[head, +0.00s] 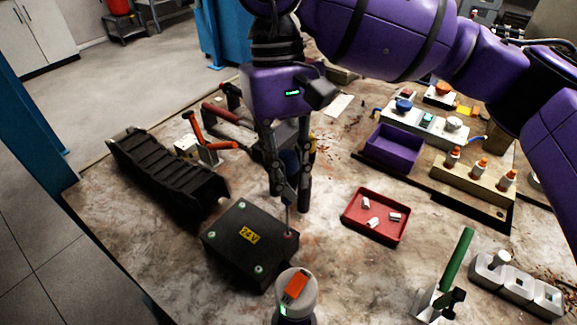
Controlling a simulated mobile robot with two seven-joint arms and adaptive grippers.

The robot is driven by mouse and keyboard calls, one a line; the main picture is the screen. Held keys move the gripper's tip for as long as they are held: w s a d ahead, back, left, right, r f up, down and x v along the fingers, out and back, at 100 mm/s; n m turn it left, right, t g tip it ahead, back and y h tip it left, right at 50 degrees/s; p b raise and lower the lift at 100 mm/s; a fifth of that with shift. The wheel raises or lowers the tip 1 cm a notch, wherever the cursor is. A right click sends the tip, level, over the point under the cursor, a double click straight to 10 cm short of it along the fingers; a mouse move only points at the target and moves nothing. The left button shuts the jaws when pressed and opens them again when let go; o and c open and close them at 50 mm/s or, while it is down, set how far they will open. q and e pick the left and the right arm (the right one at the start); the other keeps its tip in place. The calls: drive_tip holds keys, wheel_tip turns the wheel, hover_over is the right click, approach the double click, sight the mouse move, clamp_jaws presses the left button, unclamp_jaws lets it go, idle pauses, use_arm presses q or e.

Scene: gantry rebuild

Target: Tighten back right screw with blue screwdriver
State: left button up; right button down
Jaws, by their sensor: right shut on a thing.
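A black box (228,247) with a yellow label stands on the worktable, with screws near its top corners. The right-corner screw (291,236) has a reddish surround; the other visible screws look pale green. My right gripper (290,190) points down above this right corner, shut on the blue screwdriver (289,160). Its dark blue handle is mostly hidden behind the fingers. Its thin shaft reaches down close to the right-corner screw; I cannot tell whether the tip is seated. My left gripper is not in view.
A red tray (349,223) with white pieces lies right of the box; a purple tray (369,153) is behind it. A black ribbed track (165,172) lies left. A green-handled tool (459,258) stands front right. Bare table (340,275) lies between.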

sight(291, 152)
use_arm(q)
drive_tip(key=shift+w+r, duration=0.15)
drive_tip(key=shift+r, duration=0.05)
use_arm(e)
drive_tip(key=shift+s+d+f+m, duration=0.1)
drive_tip(key=shift+f+m, duration=0.05)
drive_tip(key=shift+m, duration=0.85)
drive_tip(key=shift+m+y, duration=0.5)
drive_tip(key=shift+m, duration=0.4)
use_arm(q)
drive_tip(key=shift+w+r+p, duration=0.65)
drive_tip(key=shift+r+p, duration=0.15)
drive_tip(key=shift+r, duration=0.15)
use_arm(e)
drive_tip(key=shift+s+v, duration=0.2)
drive_tip(key=shift+v, duration=0.7)
drive_tip(key=shift+s+v, duration=0.25)
drive_tip(key=shift+v, duration=0.7)
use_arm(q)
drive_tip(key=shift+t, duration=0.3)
use_arm(e)
drive_tip(key=shift+s+p+v, duration=0.25)
drive_tip(key=shift+p+v, duration=0.05)
drive_tip(key=shift+v, duration=0.7)
drive_tip(key=shift+s+p+v, duration=0.25)
drive_tip(key=shift+p+v, duration=0.05)
drive_tip(key=shift+v, duration=0.75)
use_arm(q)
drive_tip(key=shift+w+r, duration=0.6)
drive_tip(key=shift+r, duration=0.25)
